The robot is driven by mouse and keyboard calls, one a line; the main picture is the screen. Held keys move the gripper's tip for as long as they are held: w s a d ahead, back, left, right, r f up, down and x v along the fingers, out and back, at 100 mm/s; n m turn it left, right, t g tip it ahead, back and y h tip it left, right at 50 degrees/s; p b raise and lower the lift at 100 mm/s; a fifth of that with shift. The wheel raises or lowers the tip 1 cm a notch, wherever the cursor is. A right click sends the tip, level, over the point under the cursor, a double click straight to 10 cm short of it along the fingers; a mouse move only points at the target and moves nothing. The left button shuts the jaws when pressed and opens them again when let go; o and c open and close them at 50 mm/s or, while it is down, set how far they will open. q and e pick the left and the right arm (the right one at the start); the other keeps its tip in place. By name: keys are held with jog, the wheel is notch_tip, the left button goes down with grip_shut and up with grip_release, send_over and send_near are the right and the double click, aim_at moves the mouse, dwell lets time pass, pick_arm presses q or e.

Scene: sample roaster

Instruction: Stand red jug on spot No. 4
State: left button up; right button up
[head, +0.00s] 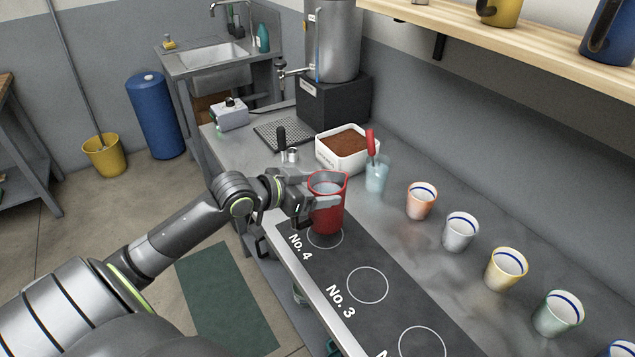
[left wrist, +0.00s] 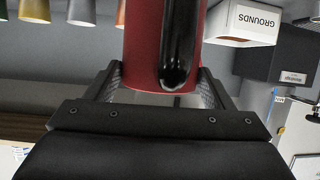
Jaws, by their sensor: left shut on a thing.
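The red jug (head: 327,212) is upright in the head view, at the far end of the dark numbered strip. My left gripper (head: 318,201) is shut on it from the left side. The jug's base overlaps the white ring of spot No. 4 (head: 325,238); I cannot tell whether it touches the surface or hangs just above it. In the left wrist view the red jug (left wrist: 142,45) with its black handle fills the space between the finger pads. My right gripper is not in view.
The No. 3 ring (head: 367,285) is empty. A grounds box (head: 344,158) and a glass with a red-handled tool (head: 377,178) stand behind the jug. Several cups, such as the orange one (head: 421,202), line the right. A shelf (head: 520,36) overhangs at the upper right.

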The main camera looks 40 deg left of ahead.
pick_arm(q)
jog(key=shift+f, duration=2.2)
jog(key=o, duration=2.1)
jog(key=shift+c, duration=0.2)
jog(key=p+v, duration=0.3)
jog(key=v, duration=0.9)
